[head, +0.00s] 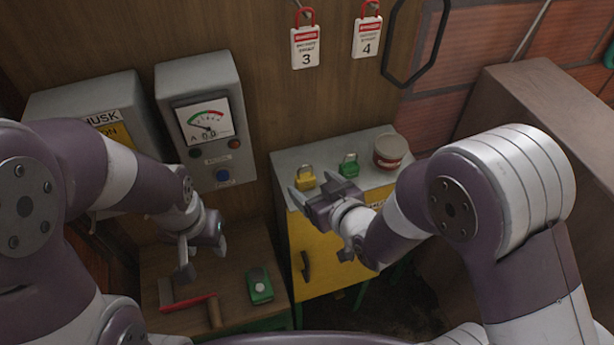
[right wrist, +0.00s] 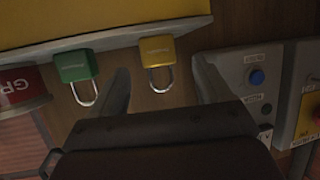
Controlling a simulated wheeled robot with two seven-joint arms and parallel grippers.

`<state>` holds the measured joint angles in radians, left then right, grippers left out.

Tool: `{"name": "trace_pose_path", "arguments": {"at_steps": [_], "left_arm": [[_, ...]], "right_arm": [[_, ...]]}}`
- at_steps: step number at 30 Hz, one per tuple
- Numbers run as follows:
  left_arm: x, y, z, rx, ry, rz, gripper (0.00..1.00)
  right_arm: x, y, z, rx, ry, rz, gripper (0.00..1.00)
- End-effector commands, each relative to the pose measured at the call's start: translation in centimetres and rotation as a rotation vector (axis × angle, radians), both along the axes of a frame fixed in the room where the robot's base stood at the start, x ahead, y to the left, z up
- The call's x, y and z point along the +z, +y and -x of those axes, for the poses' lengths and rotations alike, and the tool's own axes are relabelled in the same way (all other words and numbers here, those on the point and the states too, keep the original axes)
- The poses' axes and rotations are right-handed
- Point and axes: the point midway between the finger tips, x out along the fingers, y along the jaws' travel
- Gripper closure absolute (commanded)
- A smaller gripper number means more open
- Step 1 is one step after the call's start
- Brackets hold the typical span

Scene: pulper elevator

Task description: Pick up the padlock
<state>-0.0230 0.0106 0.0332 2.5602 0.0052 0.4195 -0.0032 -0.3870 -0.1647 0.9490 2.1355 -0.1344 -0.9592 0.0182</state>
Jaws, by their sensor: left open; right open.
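A yellow padlock (head: 305,177) and a green padlock (head: 348,165) stand on the grey top of a yellow cabinet (head: 322,265). My right gripper (head: 315,187) is open and empty at the cabinet's front edge, close to the yellow padlock. In the right wrist view, which looks upside down, the yellow padlock (right wrist: 157,51) lies ahead, between the lines of the two open fingers (right wrist: 163,80). The green padlock (right wrist: 75,67) is outside the left finger there. My left gripper (head: 200,255) is open and empty above the wooden bench.
A round can (head: 390,151) stands right of the green padlock. A grey meter box (head: 205,118) is on the wall left of the cabinet. Red-shackled tags (head: 305,47) hang above.

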Motion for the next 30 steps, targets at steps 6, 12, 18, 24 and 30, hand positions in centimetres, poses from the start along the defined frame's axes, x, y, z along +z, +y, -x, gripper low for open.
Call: {"name": "trace_pose_path", "arguments": {"at_steps": [6, 12, 18, 24, 30], "left_arm": [[2.3, 0.0, 0.0, 0.0, 0.0, 0.0, 0.51], [2.9, 0.0, 0.0, 0.0, 0.0, 0.0, 0.51], [2.7, 0.0, 0.0, 0.0, 0.0, 0.0, 0.51], [2.7, 0.0, 0.0, 0.0, 0.0, 0.0, 0.51], [2.7, 0.0, 0.0, 0.0, 0.0, 0.0, 0.51]], "right_arm": [[-0.2, 1.4, -2.7, 0.0, 0.003, 0.001, 0.22], [-1.6, 2.6, -4.9, -0.001, 0.001, 0.0, 0.22], [-1.7, 2.7, -5.0, -0.001, 0.001, 0.001, 0.22], [-1.7, 2.7, -5.0, -0.001, 0.001, 0.001, 0.81], [-1.7, 2.7, -5.0, -0.001, 0.0, 0.0, 0.81]]}}
